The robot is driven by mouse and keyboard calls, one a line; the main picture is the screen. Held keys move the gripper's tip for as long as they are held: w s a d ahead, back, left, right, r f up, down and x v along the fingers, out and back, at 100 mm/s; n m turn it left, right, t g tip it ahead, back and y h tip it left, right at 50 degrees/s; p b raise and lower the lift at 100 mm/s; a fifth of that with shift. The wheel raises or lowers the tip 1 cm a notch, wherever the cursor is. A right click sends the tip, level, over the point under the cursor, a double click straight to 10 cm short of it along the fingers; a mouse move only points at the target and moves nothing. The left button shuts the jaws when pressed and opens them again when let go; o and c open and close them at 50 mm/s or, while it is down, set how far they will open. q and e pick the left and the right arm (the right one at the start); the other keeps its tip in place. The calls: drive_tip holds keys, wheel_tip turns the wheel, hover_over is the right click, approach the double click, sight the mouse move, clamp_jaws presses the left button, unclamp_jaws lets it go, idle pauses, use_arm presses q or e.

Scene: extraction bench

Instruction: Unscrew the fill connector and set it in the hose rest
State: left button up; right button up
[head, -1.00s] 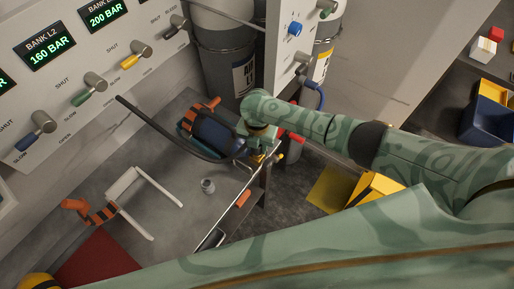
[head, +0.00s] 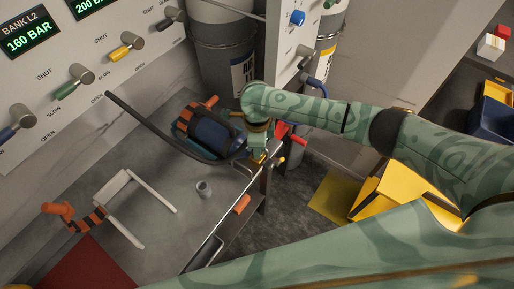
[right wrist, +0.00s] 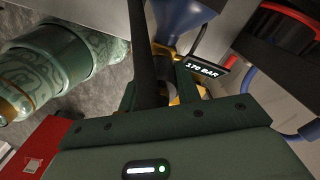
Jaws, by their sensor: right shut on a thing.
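A dark blue cylinder (head: 212,133) lies on the bench with orange-and-black bands around it. A black hose (head: 150,127) curves across the bench to its valve end. My right gripper (head: 257,157) is at that end, below the green wrist. In the right wrist view, its fingers (right wrist: 158,92) are shut around the end of the black hose (right wrist: 143,50), where the fill connector sits; its body is mostly hidden. Brass (right wrist: 165,52) shows beside it. A small grey cup-like fitting (head: 204,189) stands on the bench, possibly the hose rest. My left gripper is not in view.
A white U-shaped frame (head: 127,176) and an orange-and-black banded piece (head: 72,216) lie at the left. A panel (head: 95,60) with coloured valve knobs stands behind. A small gauge (right wrist: 202,77) reading about 170 BAR sits near my fingers. Bare bench surrounds the grey fitting.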

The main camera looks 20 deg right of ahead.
drive_tip(key=o, duration=1.1)
